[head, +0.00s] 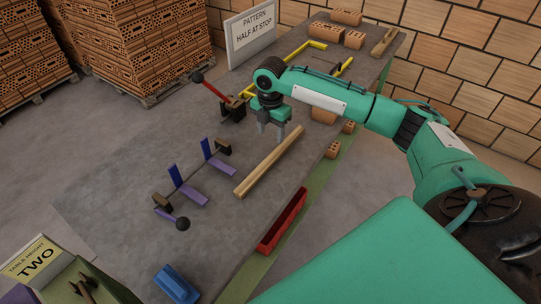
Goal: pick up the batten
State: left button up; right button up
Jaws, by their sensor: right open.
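The batten is a long light-wood bar (268,163) lying flat and diagonally on the grey table (130,207), near its middle. A shorter wooden piece (384,42) lies at the table's far end. My right gripper (271,133) points down over the table, just beyond the bar's far end and a little to its left. Its two grey fingers are apart with nothing visible between them. I cannot tell its exact height above the table. My left gripper does not show.
A purple-paddled rod (190,189) lies left of the bar, and a red tray (283,221) lies to the right. A red-handled lever (213,89) and yellow brackets (303,52) stand beyond. Bricks (332,149) sit along the right edge. A blue block (176,284) lies near the front.

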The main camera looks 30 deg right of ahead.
send_over(272, 157)
jog(key=f, duration=0.4)
jog(key=shift+w+a+f, duration=0.1)
jog(key=shift+w+f, duration=0.05)
jog(key=shift+w, duration=0.15)
jog(key=shift+f, duration=0.25)
jog(key=f, duration=0.1)
jog(key=f+p, duration=0.1)
jog(key=shift+s+f, duration=0.4)
notch_tip(272, 157, down, 2)
jog(key=shift+f, duration=0.2)
jog(key=shift+c, duration=1.1)
jog(key=c, duration=0.7)
jog(key=shift+c, duration=1)
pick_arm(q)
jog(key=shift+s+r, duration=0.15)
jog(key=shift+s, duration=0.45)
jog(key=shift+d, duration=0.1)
